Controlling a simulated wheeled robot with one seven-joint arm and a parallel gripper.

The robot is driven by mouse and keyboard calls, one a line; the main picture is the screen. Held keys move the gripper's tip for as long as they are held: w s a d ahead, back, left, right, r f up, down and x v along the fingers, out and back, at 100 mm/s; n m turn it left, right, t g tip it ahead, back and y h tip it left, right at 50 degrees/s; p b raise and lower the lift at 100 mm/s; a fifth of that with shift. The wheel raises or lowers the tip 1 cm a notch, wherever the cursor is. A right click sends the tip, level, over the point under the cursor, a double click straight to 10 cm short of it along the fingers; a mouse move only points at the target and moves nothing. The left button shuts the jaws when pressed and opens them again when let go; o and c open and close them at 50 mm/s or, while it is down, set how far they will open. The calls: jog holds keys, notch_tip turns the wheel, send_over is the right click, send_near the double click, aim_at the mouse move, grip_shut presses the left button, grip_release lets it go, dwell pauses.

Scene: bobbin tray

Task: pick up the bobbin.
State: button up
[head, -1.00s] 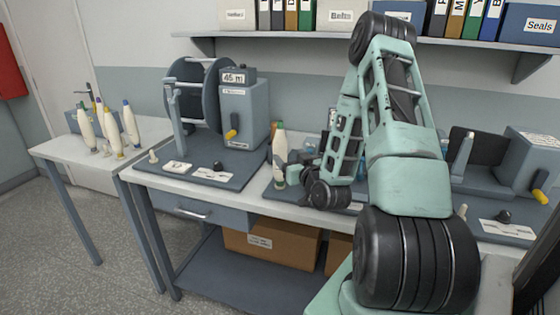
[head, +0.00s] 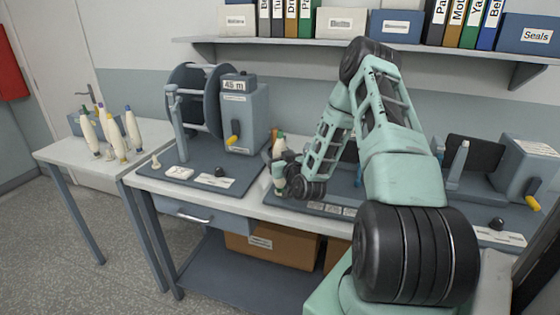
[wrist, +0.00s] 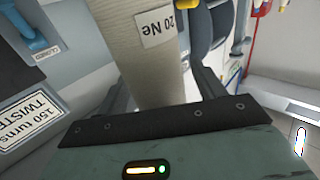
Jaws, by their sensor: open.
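The bobbin (head: 280,145), cream with a green tip, stands upright on the workbench beside the winding device. Its lower part is hidden behind my gripper (head: 281,178) in the head view. In the wrist view the bobbin (wrist: 150,50) fills the top middle and carries a label reading "20 Ne". My gripper (wrist: 165,92) is open, with one finger on each side of the bobbin. I cannot tell whether either finger touches it.
Several other bobbins (head: 116,139) stand on the left side table (head: 55,153). A winder with a dark reel (head: 196,100) and a "45 m" box (head: 240,105) is left of my gripper. A twist-tester box (head: 527,172) is at right. A shelf (head: 330,42) runs above.

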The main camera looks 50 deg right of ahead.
jog(key=c, duration=1.2)
